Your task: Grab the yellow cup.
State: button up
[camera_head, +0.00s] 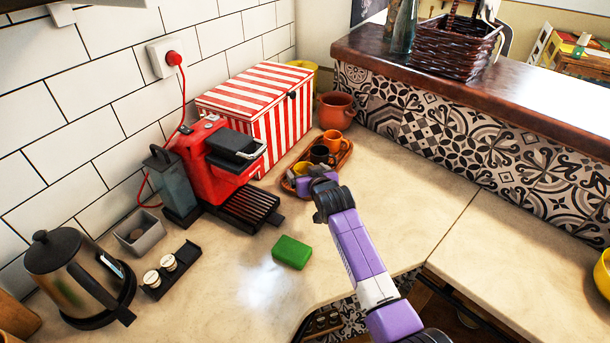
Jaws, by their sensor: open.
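The yellow cup (300,169) sits at the near left end of a small brown tray (343,160) on the counter. Only part of it shows, because my gripper (308,182) covers its near right side. My gripper is open, with its purple hand right at the cup. I cannot tell whether the fingers are around the cup or touching it. A black cup (320,154) and an orange cup (333,140) stand behind it on the tray.
A red coffee machine (215,170) stands close on the left, with a red-and-white striped box (265,105) behind. A clay pot (336,110) is beyond the tray. A green sponge (292,252) lies in front. The counter to the right is clear.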

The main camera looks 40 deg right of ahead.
aim_at(300, 168)
jog(key=shift+x, duration=1.35)
jog(key=shift+c, duration=0.5)
jog(key=c, duration=1.4)
